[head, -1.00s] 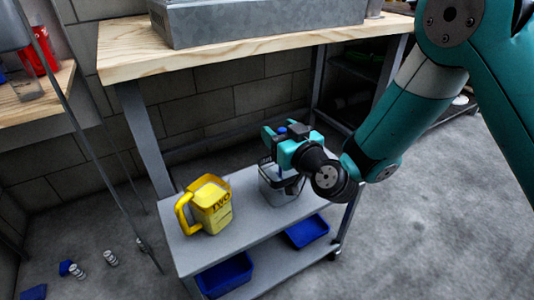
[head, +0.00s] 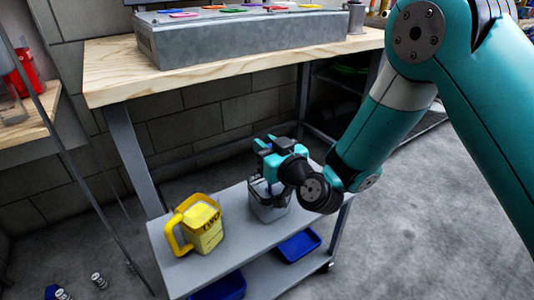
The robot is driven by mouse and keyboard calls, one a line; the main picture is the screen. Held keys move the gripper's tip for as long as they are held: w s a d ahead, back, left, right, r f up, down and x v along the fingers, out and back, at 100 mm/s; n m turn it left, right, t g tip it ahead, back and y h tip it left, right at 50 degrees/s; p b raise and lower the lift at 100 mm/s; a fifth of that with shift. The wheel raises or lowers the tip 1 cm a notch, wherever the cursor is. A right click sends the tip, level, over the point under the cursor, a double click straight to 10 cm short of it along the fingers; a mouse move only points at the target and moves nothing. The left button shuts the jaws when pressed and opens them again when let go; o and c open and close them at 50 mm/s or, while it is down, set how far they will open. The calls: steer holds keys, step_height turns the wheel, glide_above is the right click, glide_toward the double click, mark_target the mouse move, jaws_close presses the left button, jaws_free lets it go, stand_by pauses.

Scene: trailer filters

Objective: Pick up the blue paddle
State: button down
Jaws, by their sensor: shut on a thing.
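My gripper (head: 268,146) is above a clear grey container (head: 266,208) on the cart's top shelf. It is shut on the blue paddle, and a small blue part (head: 270,138) shows at the fingers. Most of the paddle is hidden by the gripper and the container's rim. I cannot tell whether its lower end is still inside the container.
A yellow jug (head: 206,238) stands left of the container on the grey cart (head: 240,240). Blue bins (head: 298,245) sit on the lower shelf. A wooden bench (head: 110,88) with a metal box (head: 200,42) holding coloured pieces stands behind. Grey floor is open at right.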

step_height(320, 180, up, 20)
steer(key=p, duration=1.7)
steer(key=shift+p, duration=0.35)
steer(key=shift+f, duration=0.15)
